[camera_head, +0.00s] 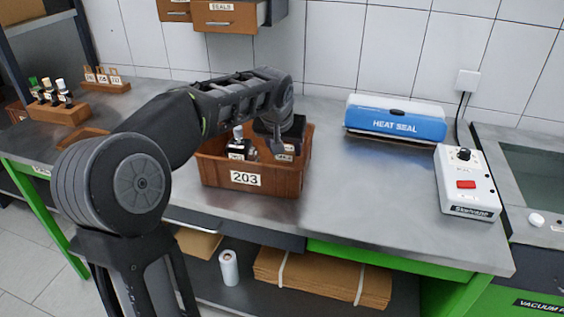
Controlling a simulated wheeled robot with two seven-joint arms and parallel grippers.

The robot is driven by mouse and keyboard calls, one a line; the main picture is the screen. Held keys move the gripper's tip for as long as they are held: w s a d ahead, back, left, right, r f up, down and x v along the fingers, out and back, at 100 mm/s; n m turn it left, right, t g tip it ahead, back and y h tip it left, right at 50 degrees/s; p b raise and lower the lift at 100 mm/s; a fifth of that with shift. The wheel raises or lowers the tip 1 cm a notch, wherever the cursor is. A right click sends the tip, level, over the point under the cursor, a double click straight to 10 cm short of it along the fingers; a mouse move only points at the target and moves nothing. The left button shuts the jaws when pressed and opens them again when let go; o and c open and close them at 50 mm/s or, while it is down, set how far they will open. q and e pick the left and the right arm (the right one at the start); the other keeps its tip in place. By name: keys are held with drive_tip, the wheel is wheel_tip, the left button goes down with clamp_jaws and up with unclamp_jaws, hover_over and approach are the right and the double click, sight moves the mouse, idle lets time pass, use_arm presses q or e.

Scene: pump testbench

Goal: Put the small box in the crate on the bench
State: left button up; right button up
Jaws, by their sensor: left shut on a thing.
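The brown crate (215,174), labelled 203, stands on the metal bench (345,190). My left arm comes in from the left and reaches over it. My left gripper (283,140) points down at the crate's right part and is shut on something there. A small brown box with a pale label (285,156) shows just below the fingers, and looks like the held thing. Its lower part and whether it touches the crate floor are hard to tell. A dark bottle with a white label (240,150) stands in the crate's left part. My right gripper is out of view.
A blue heat sealer (395,122) and a grey control box with a red switch (467,184) stand to the right. Wooden racks with small bottles (60,110) are at the left. Drawers (225,17) hang above. The bench between crate and sealer is clear.

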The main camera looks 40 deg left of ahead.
sight(284, 156)
use_arm(q)
drive_tip(key=shift+f, duration=0.25)
drive_tip(key=shift+f, duration=1.8)
drive_tip(key=shift+f, duration=0.15)
drive_tip(key=o, duration=1.1)
drive_tip(key=shift+r, duration=0.3)
drive_tip(key=v, duration=1.1)
drive_tip(key=shift+s+d+r, duration=0.15)
drive_tip(key=shift+s+r, duration=0.1)
drive_tip(key=shift+r, duration=0.05)
